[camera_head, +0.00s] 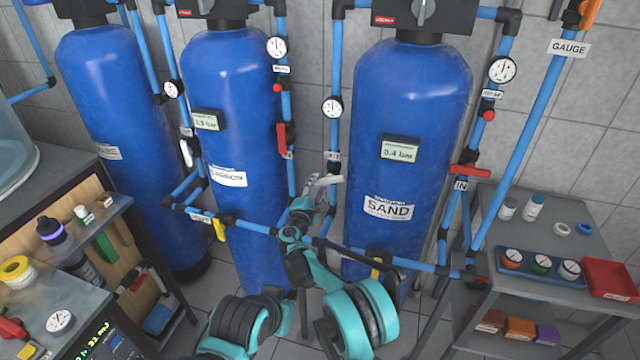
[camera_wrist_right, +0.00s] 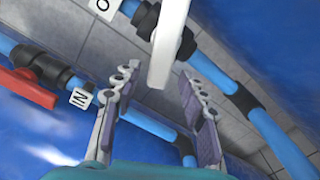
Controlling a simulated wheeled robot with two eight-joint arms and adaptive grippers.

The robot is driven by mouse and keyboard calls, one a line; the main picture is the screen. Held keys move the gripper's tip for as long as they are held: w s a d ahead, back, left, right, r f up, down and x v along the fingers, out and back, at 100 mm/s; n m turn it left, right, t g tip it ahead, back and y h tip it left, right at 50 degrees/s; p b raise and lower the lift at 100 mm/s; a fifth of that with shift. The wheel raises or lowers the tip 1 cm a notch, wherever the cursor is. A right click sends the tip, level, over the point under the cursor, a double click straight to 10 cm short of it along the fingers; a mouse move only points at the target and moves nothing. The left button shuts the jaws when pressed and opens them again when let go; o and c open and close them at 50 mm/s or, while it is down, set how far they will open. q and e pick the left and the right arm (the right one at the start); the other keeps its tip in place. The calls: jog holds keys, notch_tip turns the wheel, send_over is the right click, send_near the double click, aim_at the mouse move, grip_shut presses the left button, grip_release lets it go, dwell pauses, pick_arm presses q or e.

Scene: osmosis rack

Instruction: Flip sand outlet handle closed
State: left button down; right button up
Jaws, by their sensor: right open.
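The sand tank (camera_head: 405,150) is the blue cylinder labelled SAND. On its left pipe, below the OUT label, the pale outlet handle (camera_head: 330,179) shows beside my right gripper (camera_head: 311,187). In the right wrist view the white handle (camera_wrist_right: 168,45) comes down from the top edge and ends between the open fingers of my right gripper (camera_wrist_right: 158,95). It lies at an angle to the blue pipe, whose black fitting is behind it. Both fingers look apart from the handle, though contact is hard to judge. My left gripper is not in view.
A red handle (camera_head: 470,172) marked IN is on the sand tank's right pipe, and another red handle (camera_head: 283,138) is on the middle tank's pipe. A low horizontal blue pipe (camera_head: 415,264) crosses in front. A grey cart (camera_head: 555,262) stands right; a cluttered bench is left.

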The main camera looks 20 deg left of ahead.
jog(key=shift+s+r, duration=0.1)
jog(key=shift+s, duration=0.05)
jog(key=c, duration=0.3)
grip_shut()
jog(key=shift+a+r+m+b, duration=0.1)
jog(key=shift+r+m+b, duration=0.1)
jog(key=shift+m, duration=0.35)
jog(key=shift+a+r+m+b, duration=0.1)
jog(key=shift+m+b, duration=0.05)
jog(key=shift+m, duration=0.4)
jog(key=r+m, duration=0.1)
jog(key=m, duration=0.2)
jog(key=shift+r, duration=0.1)
jog(key=shift+o, duration=1.5)
grip_release()
